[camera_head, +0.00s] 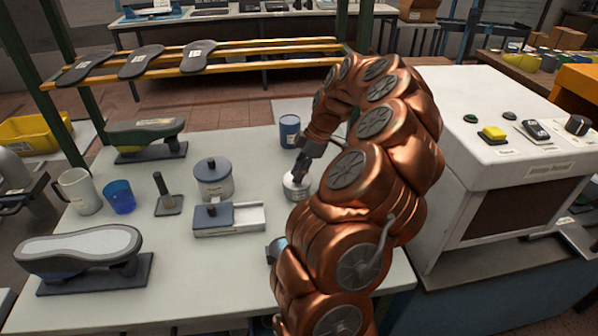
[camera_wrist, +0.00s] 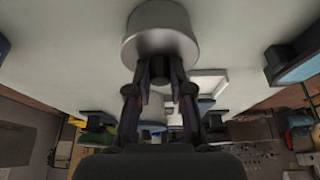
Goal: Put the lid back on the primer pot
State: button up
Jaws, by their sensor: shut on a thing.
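A small pale pot with a label and a grey metal top (camera_head: 297,187) stands on the table, right of centre, beside my arm; I take it for the primer pot. My gripper (camera_head: 301,170) points down at its top. In the wrist view the two dark fingertips (camera_wrist: 160,72) are close together against a round grey metal piece (camera_wrist: 160,42), seemingly the lid, held at its middle. The fingers hide the grip itself. I cannot tell whether the lid rests on the pot or is just above it.
A larger pot with a blue-grey knobbed lid (camera_head: 213,177) and a shallow box (camera_head: 229,219) stand to the left. A blue can (camera_head: 289,131) is just behind. A white machine (camera_head: 510,150) stands right. Some table is clear at the front.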

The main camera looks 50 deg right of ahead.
jog(key=o, duration=1.4)
jog(key=shift+r, duration=0.1)
jog(key=shift+r, duration=3.45)
grip_shut()
jog(key=shift+f+b, duration=1.8)
jog(key=shift+f, duration=0.7)
